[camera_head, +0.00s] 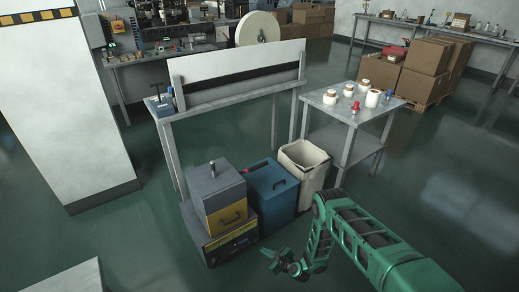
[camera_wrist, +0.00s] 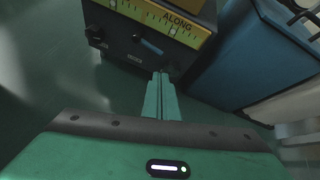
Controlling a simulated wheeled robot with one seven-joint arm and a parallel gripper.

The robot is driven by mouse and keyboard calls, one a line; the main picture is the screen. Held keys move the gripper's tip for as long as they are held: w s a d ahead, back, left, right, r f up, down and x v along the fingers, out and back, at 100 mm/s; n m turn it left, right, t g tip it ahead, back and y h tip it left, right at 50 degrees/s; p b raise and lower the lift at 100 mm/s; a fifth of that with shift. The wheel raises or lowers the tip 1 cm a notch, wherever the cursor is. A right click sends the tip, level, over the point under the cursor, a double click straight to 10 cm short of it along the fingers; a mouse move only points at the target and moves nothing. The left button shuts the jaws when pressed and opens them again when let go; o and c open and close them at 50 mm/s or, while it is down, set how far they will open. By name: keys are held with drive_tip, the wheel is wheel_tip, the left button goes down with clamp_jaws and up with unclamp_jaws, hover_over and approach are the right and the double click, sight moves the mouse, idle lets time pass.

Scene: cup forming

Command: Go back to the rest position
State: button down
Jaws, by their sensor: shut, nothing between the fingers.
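My gripper (camera_head: 272,257) is at the end of my green arm in the lower right of the head view, low in front of the stacked boxes and over the floor. In the wrist view my gripper (camera_wrist: 162,76) has its two green fingers together, with nothing between them. A dark box with a yellow scale strip (camera_wrist: 165,20) is just beyond the fingertips. The same dark box (camera_head: 228,246) is at the floor in the head view, under a grey and yellow case (camera_head: 219,200). I cannot tell whether the fingertips touch anything.
A blue box (camera_head: 272,193) and a lined white bin (camera_head: 303,166) stand right of the stack. A side table (camera_head: 322,99) holds several white jars and a red item. A bench with a long panel (camera_head: 240,72) stands behind. Open green floor (camera_head: 130,235) lies left of the stack.

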drive_tip(key=w+d+r+n+g+h, duration=0.1)
drive_tip(key=w+d+r+n, duration=0.25)
drive_tip(key=r, duration=0.35)
drive_tip(key=w+d+r+n+g, duration=0.1)
drive_tip(key=w+d+r+n, duration=0.2)
drive_tip(key=r, duration=0.4)
drive_tip(key=w+d+r+n+h, duration=0.1)
drive_tip(key=w+d+r+n, duration=0.15)
drive_tip(key=w+r, duration=0.4)
drive_tip(key=s+d+r+n+g+h, duration=0.1)
drive_tip(key=s+d+r+n+h, duration=0.15)
drive_tip(key=d+r, duration=0.75)
drive_tip(key=s+d+r+n+g+h, duration=0.15)
drive_tip(key=s+d+r, duration=0.35)
drive_tip(key=r, duration=0.9)
drive_tip(key=s+d+r+n+g+h, duration=0.1)
drive_tip(key=s+d+r+n, duration=0.1)
drive_tip(key=s+d+r, duration=0.6)
drive_tip(key=s+d+r+n+g+h, duration=0.15)
drive_tip(key=s+d+r, duration=0.35)
drive_tip(key=s+r, duration=0.55)
drive_tip(key=s+r+n+g, duration=0.1)
drive_tip(key=s+r, duration=0.2)
drive_tip(key=s, duration=1.1)
drive_tip(key=s+r+n+g+y, duration=0.1)
drive_tip(key=s+r, duration=0.2)
drive_tip(key=s, duration=1.1)
drive_tip(key=shift+d+n, duration=0.3)
drive_tip(key=shift+n, duration=0.05)
